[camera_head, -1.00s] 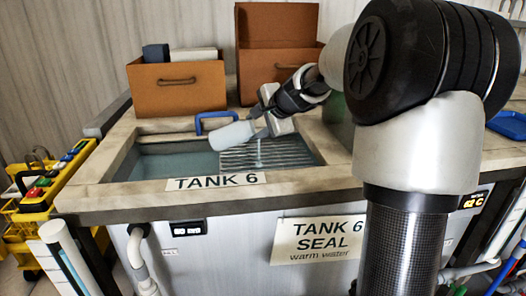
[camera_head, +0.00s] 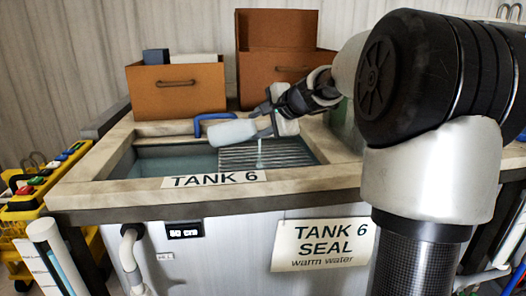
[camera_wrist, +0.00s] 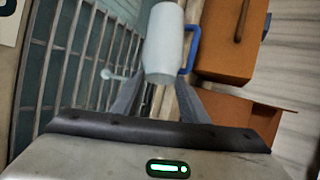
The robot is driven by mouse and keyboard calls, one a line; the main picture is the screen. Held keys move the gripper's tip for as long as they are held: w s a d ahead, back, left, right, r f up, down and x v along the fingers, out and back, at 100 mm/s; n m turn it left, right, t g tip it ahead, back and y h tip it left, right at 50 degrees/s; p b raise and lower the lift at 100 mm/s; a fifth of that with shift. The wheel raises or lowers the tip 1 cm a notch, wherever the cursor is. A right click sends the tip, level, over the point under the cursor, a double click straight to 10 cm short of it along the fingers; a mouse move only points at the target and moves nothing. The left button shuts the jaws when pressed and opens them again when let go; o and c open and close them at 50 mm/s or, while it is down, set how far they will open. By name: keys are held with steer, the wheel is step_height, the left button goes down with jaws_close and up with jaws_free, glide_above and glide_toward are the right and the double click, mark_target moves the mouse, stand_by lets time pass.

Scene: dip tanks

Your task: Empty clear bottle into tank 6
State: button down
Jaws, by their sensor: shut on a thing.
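The pale, clear-looking bottle (camera_head: 230,132) lies nearly horizontal above tank 6 (camera_head: 108,190), near its back rim. My gripper (camera_head: 270,124) is shut on the bottle at its right end. A thin pale stream (camera_head: 260,152) hangs below the gripper and runs down towards the slatted grate in the tank. The wrist view shows the bottle (camera_wrist: 164,45) between my two fingers, with a small pale blob left of it over the grate. The bottle's mouth and its liquid level cannot be made out.
Two brown boxes (camera_head: 177,103) stand behind the tank. A yellow rack (camera_head: 22,210) stands at the left. The tank's left part holds greyish water.

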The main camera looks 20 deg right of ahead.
steer(key=shift+s+d+f+m+t+y+b, duration=0.1)
steer(key=shift+s+d+m+t+y+b, duration=0.15)
steer(key=shift+b, duration=0.8)
steer(key=shift+s+d+m+t+y+b, duration=0.15)
steer(key=shift+d+b, duration=0.2)
steer(key=shift+b, duration=0.7)
steer(key=shift+d+y+b, duration=0.1)
steer(key=shift+y+b, duration=0.2)
steer(key=shift+b, duration=0.7)
steer(key=shift+t, duration=0.3)
steer(key=shift+s+d+f+m+t+y, duration=0.2)
steer(key=shift+d+m+t+y, duration=0.1)
steer(key=shift+m+t+y, duration=0.25)
steer(key=shift+s+d+f+m+t+y, duration=0.1)
steer(key=shift+d+f+m+t+y, duration=0.15)
steer(key=shift+m+t+y, duration=0.3)
steer(key=shift+d+r+m+t+y, duration=0.1)
steer(key=shift+r+m+t+y, duration=0.2)
steer(key=shift+r, duration=0.4)
steer(key=shift+d+r+m+t+y, duration=0.1)
steer(key=shift+r+m+t+y, duration=0.1)
steer(key=shift+r+t, duration=0.35)
steer(key=shift+s+m+t, duration=0.1)
steer(key=shift+m+t, duration=0.15)
steer(key=shift+m, duration=0.05)
stand_by(0.9)
